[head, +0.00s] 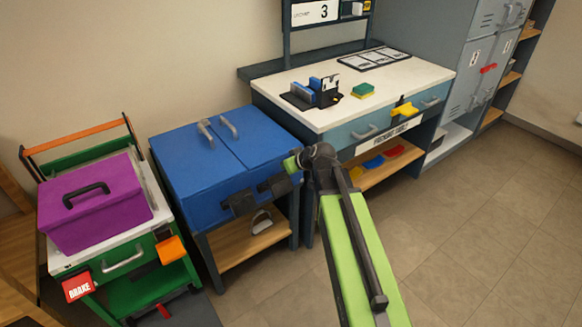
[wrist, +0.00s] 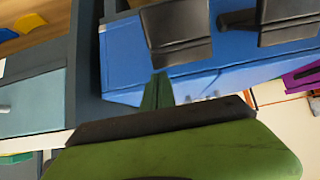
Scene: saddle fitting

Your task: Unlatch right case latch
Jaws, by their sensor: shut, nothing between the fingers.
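The blue case (head: 225,160) stands lid down on a dark stand, with two dark latches on its front. The right latch (head: 275,186) is the one nearest my gripper (head: 292,163); the left latch (head: 238,203) is farther off. In the wrist view, which looks turned over, the right latch (wrist: 176,35) is at top centre and the left latch (wrist: 285,18) is right of it. My gripper (wrist: 157,90) is shut and empty, its tip close to the right latch with a small gap in the picture. I cannot tell whether either latch is released.
A workbench (head: 420,72) with a fixture and a sponge stands right of the case. A green cart with a purple toolbox (head: 100,205) is at left. The shelf (head: 245,243) below the case holds a small item. The floor (head: 480,230) at right is clear.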

